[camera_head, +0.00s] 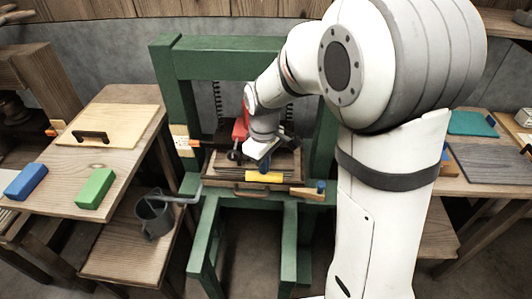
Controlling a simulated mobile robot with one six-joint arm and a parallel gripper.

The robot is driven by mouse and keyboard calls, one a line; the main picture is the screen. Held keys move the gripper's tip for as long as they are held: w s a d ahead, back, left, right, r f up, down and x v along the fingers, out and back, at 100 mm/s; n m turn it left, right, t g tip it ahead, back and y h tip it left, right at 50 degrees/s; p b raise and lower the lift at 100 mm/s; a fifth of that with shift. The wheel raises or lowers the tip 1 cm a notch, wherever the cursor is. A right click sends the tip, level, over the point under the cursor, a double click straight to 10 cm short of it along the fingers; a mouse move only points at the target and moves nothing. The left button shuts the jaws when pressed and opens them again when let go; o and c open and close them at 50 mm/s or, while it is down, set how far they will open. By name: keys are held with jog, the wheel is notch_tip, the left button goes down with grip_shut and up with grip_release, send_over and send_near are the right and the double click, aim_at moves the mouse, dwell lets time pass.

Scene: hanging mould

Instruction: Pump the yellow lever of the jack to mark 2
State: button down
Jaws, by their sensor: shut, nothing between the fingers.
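The yellow lever (264,177) shows as a short yellow bar low at the front of a green press frame (166,75). My gripper (263,163) hangs just above and behind the yellow bar, inside the frame; its fingers are small and partly hidden by my wrist. It holds nothing. I cannot tell whether it touches the bar. A red body (240,126), perhaps part of the jack, stands behind my wrist and is mostly covered. A pale marked plate (182,142) with an orange-tipped dark pointer sits on the frame's left post; its marks are too small to read.
Stacked wooden boards (222,166) lie on the press bed around my gripper. A left bench carries a board with a black handle (91,136), a blue block (26,181) and a green block (95,188). A grey can (155,216) stands on a lower shelf.

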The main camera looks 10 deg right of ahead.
notch_tip(320, 180, down, 9)
jog(key=b, duration=0.6)
notch_tip(320, 180, up, 14)
jog(key=p, duration=1)
jog(key=shift+f, duration=0.35)
notch_tip(320, 180, down, 14)
jog(key=b, duration=1)
notch_tip(320, 180, up, 14)
jog(key=p, duration=1)
dwell(0.6)
